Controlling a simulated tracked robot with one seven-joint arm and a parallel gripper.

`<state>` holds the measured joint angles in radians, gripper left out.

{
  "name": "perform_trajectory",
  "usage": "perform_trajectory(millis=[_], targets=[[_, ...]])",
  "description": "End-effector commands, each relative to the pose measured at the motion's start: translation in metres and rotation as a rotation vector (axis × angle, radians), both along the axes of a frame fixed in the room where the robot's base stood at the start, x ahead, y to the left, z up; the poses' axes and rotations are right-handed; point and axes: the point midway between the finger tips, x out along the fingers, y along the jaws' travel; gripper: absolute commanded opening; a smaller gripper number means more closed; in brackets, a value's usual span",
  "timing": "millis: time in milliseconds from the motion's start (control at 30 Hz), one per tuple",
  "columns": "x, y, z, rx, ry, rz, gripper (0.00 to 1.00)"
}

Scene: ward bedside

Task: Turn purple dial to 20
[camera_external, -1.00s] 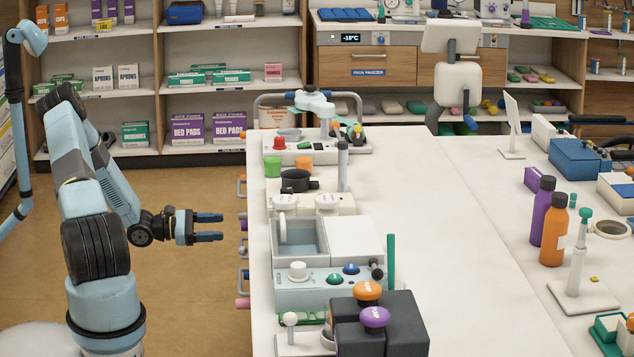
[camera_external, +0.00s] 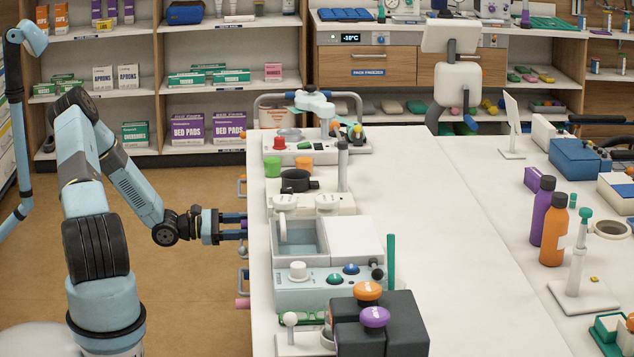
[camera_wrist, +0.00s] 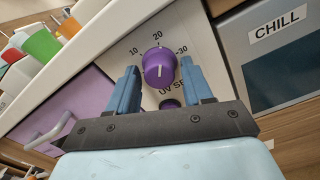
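In the wrist view, the purple dial (camera_wrist: 159,66) sits on a pale panel marked 10, 20 and 30, with the 20 (camera_wrist: 158,34) above it. A short light mark shows on the dial's face; I cannot tell surely which number it faces. My gripper (camera_wrist: 158,68) is open, with one blue finger on each side of the dial. Gaps show between the fingers and the dial. In the external view, my gripper (camera_external: 236,228) is at the counter's left side, and the dial cannot be made out there.
A panel labelled CHILL (camera_wrist: 282,28) is right of the dial. A purple drawer front (camera_wrist: 80,105) with a pale handle (camera_wrist: 50,132) is at left. Above, the white counter (camera_external: 440,230) carries a sink unit (camera_external: 300,236) and several devices near its left edge.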

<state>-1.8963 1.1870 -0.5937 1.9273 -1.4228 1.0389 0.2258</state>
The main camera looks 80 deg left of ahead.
Motion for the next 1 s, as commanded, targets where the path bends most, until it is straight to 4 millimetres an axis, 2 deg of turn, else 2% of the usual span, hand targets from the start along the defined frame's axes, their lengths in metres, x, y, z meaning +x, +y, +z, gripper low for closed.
perform_trajectory(millis=[67,467,800,1000], targets=[[-0.0001,0.0,0.0,0.0,0.0,0.0,0.42],[-0.0002,-0.0001,0.0001,0.0,0.0,0.0,0.05],[0.0001,-0.0005,-0.0001,-0.115,0.0,-0.001,0.05],[-0.0001,-0.0004,-0.0001,-0.124,-0.001,0.0,0.05]])
